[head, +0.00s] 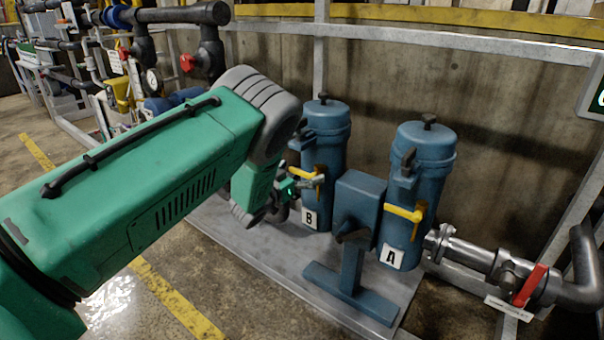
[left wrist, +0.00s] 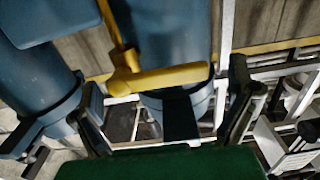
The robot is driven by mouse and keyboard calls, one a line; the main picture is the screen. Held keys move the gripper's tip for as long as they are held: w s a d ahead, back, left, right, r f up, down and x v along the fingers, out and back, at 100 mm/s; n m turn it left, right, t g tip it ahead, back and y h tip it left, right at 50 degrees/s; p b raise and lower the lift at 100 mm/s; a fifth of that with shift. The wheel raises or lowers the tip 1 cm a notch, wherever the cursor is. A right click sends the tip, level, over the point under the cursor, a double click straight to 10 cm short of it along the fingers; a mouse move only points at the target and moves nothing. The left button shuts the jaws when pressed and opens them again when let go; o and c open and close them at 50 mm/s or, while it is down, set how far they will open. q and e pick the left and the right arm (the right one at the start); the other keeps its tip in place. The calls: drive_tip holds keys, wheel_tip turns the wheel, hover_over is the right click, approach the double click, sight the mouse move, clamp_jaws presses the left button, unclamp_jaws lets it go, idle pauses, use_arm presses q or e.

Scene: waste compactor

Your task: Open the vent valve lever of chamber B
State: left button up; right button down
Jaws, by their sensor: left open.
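Chamber B (head: 326,140) is a blue upright cylinder with a "B" label (head: 310,218). Its yellow vent valve lever (head: 300,173) is partly covered by my left gripper (head: 313,183), which is right at it. In the left wrist view the yellow lever (left wrist: 158,80) lies across the picture, in front of a blue cylinder. The fingers of my left gripper (left wrist: 168,92) stand apart on either side of the lever's bar. The gripper is open; I cannot tell whether a finger touches the lever. My right gripper is not in view.
Chamber A (head: 424,150), with its own yellow lever (head: 404,213), stands to the right. A blue box on a stand (head: 358,205) is between the chambers. A pipe with a red handle (head: 530,286) is at lower right. A grey rail (head: 420,38) runs behind.

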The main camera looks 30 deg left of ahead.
use_arm(q)
drive_tip(key=shift+d, duration=0.1)
drive_tip(key=c, duration=1.7)
